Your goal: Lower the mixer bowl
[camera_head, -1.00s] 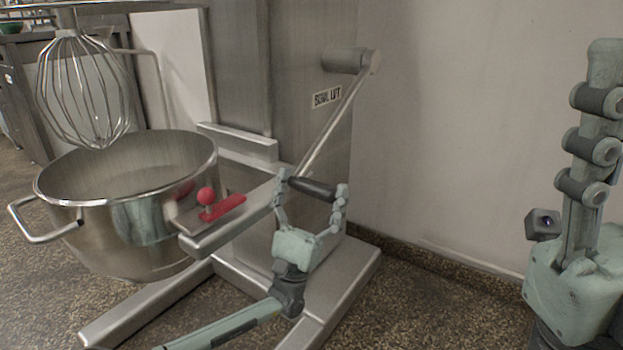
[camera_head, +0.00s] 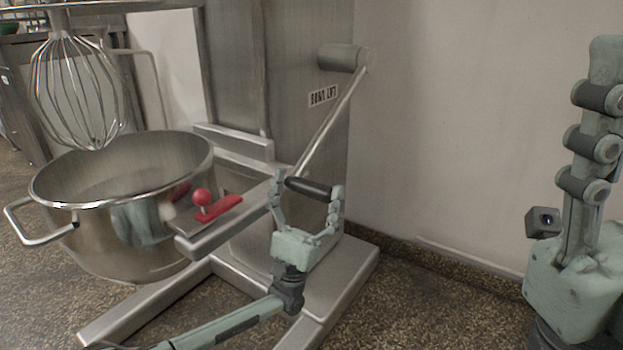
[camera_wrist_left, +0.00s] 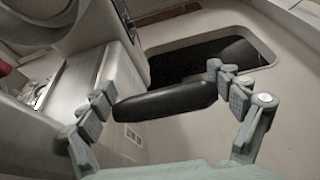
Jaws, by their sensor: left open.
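The steel mixer bowl (camera_head: 110,225) sits in the mixer's bowl cradle (camera_head: 205,240), below the wire whisk (camera_head: 75,90). The bowl-lift lever (camera_head: 330,125) slants down from its hub beside the "BOWL LIFT" label (camera_head: 322,96) and ends in a black grip (camera_head: 308,187). My left gripper (camera_head: 307,200) is around the lever's end, with a finger on either side of the black grip. In the left wrist view the black grip (camera_wrist_left: 165,101) lies between the open fingers.
A red latch with a ball knob (camera_head: 203,197) sits on the cradle arm beside the bowl. The mixer's base legs (camera_head: 150,310) spread over the speckled floor. A plain wall (camera_head: 450,120) stands to the right, with free floor in front of it.

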